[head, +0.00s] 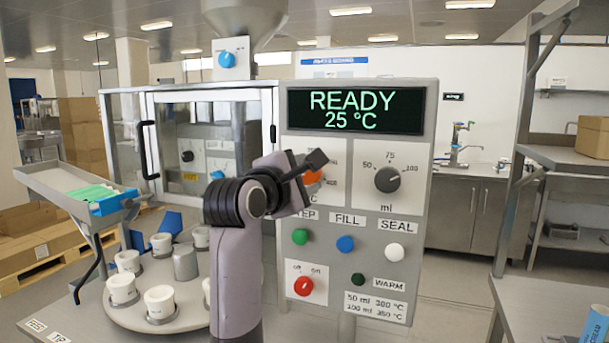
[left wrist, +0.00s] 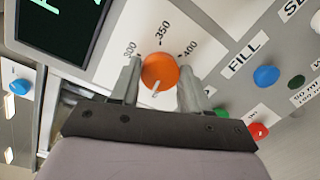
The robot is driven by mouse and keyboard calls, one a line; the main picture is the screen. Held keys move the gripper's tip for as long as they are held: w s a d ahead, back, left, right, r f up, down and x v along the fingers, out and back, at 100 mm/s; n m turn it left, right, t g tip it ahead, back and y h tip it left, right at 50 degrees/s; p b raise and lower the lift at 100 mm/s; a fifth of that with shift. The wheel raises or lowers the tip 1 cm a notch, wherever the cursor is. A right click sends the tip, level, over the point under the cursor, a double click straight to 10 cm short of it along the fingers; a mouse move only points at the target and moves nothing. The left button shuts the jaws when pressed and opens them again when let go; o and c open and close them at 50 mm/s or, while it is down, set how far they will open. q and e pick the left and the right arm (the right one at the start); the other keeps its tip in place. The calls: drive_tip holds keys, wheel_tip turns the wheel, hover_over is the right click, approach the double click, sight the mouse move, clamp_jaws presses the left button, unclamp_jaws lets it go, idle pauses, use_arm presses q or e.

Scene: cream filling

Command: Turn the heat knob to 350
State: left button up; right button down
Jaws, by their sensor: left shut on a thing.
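The orange heat knob (head: 313,177) sits on the grey control panel, mostly hidden behind my left gripper (head: 306,170) in the head view. In the left wrist view the knob (left wrist: 159,71) lies between the two fingers of my left gripper (left wrist: 160,82), which is shut on it. The marks 300, 350 and 400 show around the knob's far side. A white mark on the knob lies on the side away from 350. The display (head: 354,111) reads READY and 25 °C. My right gripper is not in view.
A dark ml knob (head: 387,179) is right of the heat knob. Below are green (head: 300,236), blue (head: 345,243) and white (head: 393,252) buttons and a red off/on switch (head: 304,286). A turntable (head: 180,318) with several white cups stands at left.

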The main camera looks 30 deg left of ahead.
use_arm(q)
drive_tip(key=m, duration=0.4)
drive_tip(key=shift+d, duration=0.1)
drive_tip(key=m+g, duration=0.1)
drive_tip(key=m, duration=0.2)
drive_tip(key=shift+m+y, duration=0.4)
drive_tip(key=m, duration=0.4)
drive_tip(key=shift+f+y, duration=0.1)
drive_tip(key=shift+y, duration=0.2)
drive_tip(key=m, duration=0.4)
drive_tip(key=shift+y, duration=0.4)
drive_tip(key=m, duration=0.3)
drive_tip(key=shift+f, duration=0.1)
drive_tip(key=m+y, duration=0.1)
drive_tip(key=m, duration=0.2)
drive_tip(key=shift+m, duration=0.4)
drive_tip(key=m, duration=0.6)
drive_tip(key=shift+t+y, duration=0.3)
drive_tip(key=shift+m, duration=0.3)
